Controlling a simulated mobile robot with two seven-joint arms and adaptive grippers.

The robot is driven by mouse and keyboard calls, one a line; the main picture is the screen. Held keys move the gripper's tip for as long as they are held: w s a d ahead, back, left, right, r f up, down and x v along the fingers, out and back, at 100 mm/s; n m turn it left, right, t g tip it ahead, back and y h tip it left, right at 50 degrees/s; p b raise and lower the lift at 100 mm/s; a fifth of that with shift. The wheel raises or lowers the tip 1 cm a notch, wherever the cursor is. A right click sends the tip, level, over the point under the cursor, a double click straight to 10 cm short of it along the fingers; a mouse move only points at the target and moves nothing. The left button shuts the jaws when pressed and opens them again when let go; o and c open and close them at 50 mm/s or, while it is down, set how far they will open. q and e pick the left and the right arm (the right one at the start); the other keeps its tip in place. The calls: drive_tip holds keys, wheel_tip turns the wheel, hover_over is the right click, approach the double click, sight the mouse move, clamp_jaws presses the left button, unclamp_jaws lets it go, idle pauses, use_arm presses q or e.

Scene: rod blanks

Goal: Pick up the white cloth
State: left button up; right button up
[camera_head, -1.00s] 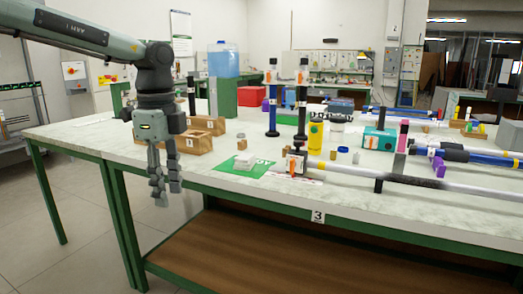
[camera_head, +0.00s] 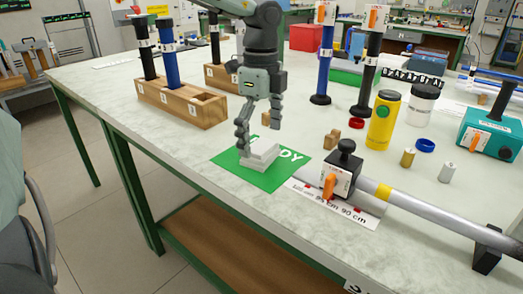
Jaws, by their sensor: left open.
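The white cloth (camera_head: 262,158) lies folded in a small stack on a green mat (camera_head: 285,175) with white lettering, near the table's front edge. My left gripper (camera_head: 259,140) points down at the cloth with its fingers spread. One finger is at the cloth's left side, and the other is behind it to the right. I cannot tell whether either finger touches the cloth. The gripper hides part of the mat's lettering. My right gripper is not in view.
A wooden block rack (camera_head: 180,107) with upright rods stands left behind the gripper. A clamp with an orange lever (camera_head: 330,186) and a long grey rod (camera_head: 430,215) lie to the right. A yellow cylinder (camera_head: 383,120) stands farther back. The table (camera_head: 120,90) is clear at left.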

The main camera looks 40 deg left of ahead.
use_arm(q)
drive_tip(key=shift+f, duration=0.55)
drive_tip(key=shift+s+f, duration=0.15)
drive_tip(key=shift+f, duration=0.1)
drive_tip(key=shift+c, duration=0.2)
drive_tip(key=c, duration=1.2)
drive_tip(key=shift+c, duration=0.2)
